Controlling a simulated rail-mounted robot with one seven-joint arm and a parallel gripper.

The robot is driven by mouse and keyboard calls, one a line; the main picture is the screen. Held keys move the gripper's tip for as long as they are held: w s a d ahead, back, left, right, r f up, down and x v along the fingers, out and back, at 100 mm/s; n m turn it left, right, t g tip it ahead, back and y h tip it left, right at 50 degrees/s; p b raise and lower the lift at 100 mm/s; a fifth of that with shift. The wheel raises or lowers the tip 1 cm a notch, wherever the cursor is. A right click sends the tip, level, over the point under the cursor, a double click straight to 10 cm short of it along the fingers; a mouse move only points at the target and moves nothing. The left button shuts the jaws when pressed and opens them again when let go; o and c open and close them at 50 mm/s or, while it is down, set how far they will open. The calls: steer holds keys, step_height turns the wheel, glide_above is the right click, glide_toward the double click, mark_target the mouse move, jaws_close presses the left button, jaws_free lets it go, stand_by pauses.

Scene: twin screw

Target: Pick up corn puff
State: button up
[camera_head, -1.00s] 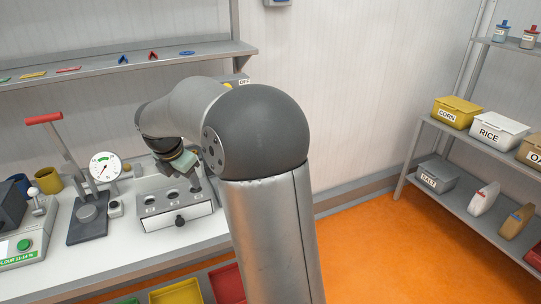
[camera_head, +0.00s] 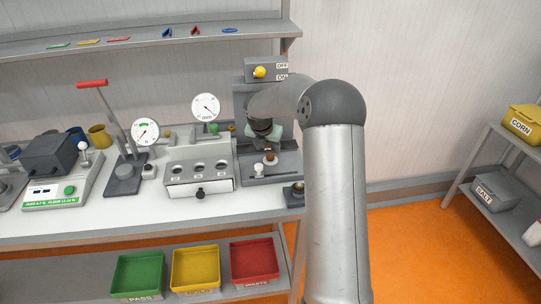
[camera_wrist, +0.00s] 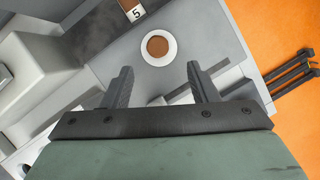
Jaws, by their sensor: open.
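A round brown piece (camera_wrist: 158,46), which looks like the corn puff, sits in a white ring on a grey surface in the wrist view. In the head view a small brown piece (camera_head: 270,157) shows on the grey machine's base, just below my gripper. My gripper (camera_wrist: 160,82) is open and empty, its two dark fingers apart. The brown piece lies just beyond the fingertips, roughly centred between them, and apart from them. In the head view my gripper (camera_head: 266,138) is partly hidden by my own arm and hangs over the machine.
The machine's switch box (camera_head: 267,70) stands behind my gripper. A drawer unit (camera_head: 199,166) with several holes and a dial gauge (camera_head: 205,107) stand to its left. Green (camera_head: 138,273), yellow (camera_head: 196,267) and red (camera_head: 254,260) trays sit on the lower shelf.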

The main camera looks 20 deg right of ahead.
mark_target(270, 157)
steer(key=shift+p+x, duration=0.95)
steer(key=shift+x, duration=2.2)
steer(key=shift+w, duration=0.2)
steer(key=shift+c, duration=0.3)
steer(key=c, duration=0.8)
